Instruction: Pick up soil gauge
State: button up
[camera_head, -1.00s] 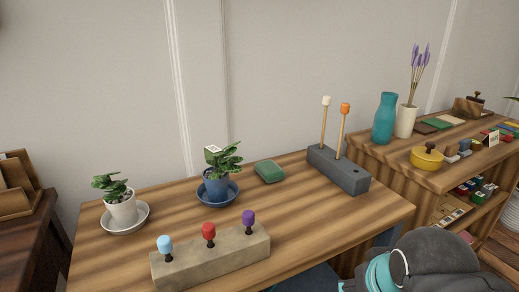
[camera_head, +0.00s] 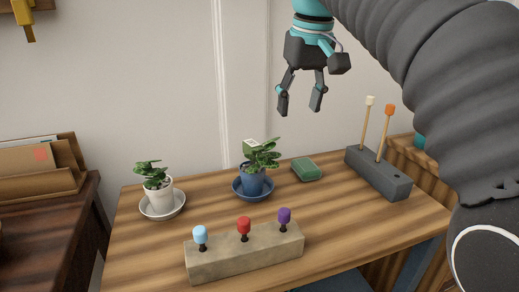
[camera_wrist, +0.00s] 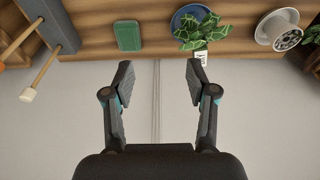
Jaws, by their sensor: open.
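What looks like the soil gauge (camera_head: 250,144), a small green head with a white face, stands among the leaves of the plant in the blue pot (camera_head: 252,183). Its white face also shows by the leaves in the wrist view (camera_wrist: 201,58). Its lower part is hidden by leaves and pot. My gripper (camera_head: 300,101) is open and empty, pointing down, above and a little right of the plant in the head view. In the wrist view, my gripper's fingers (camera_wrist: 160,68) are spread wide with nothing between them, and the gauge lies just beyond the right fingertip.
A white potted plant (camera_head: 158,190) stands left on a saucer. A green block (camera_head: 306,169) lies right of the blue pot. A grey block (camera_head: 378,173) holds two upright capped sticks. A stone block (camera_head: 245,256) with three coloured knobs sits in front. Bare tabletop (camera_head: 330,210) lies between.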

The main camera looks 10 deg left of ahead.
jog(key=r+n+g, duration=0.1)
jog(key=n, duration=0.1)
send_over(252, 144)
jog(key=d, duration=0.2)
jog(key=a, duration=0.1)
jog(key=f+b, duration=0.1)
jog(key=f, duration=0.3)
jog(key=f+b, duration=0.1)
jog(key=f, duration=0.4)
jog(key=a+f+b, duration=0.1)
jog(key=f, duration=0.3)
jog(key=shift+w+f, duration=0.15)
grip_shut()
